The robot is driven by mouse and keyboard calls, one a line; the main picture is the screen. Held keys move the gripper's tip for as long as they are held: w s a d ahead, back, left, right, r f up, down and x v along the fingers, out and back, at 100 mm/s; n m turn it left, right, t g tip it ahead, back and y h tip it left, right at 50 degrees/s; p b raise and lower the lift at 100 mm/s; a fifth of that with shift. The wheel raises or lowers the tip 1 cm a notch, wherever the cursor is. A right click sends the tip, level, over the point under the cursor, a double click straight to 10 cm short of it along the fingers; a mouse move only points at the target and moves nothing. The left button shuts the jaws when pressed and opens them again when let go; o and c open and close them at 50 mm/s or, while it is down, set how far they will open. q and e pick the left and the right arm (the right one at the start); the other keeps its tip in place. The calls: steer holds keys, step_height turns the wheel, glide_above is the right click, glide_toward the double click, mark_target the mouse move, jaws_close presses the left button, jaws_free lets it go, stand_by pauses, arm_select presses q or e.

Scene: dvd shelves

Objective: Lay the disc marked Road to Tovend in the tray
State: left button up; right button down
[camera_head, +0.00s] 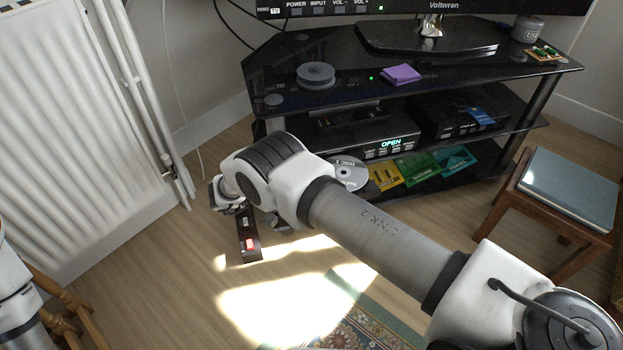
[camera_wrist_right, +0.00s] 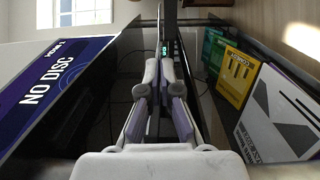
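A silvery disc (camera_head: 349,170) marked "DISC 1" shows in the head view just beyond my right arm, below the front of the disc player (camera_head: 362,136), whose display reads OPEN. The rest of its print is too small to read. My arm covers the disc's near left edge. In the right wrist view my right gripper (camera_wrist_right: 160,80) has its fingers almost together; it appears shut on the disc's edge, with the disc seen nearly edge-on. The head view hides these fingertips behind my arm. I cannot make out the player's tray. My left gripper is out of view.
Several cases, including a yellow one (camera_head: 385,177), lie on the low shelf. The television screen (camera_wrist_right: 50,90) reads NO DISC. A stool (camera_head: 545,215) stands at right.

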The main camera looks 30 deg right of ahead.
steer(key=shift+f+b, duration=0.4)
steer(key=shift+b, duration=0.05)
stand_by(1.2)
steer(key=c, duration=1.8)
jaws_free()
steer(key=shift+c, duration=0.2)
steer(key=o, duration=0.6)
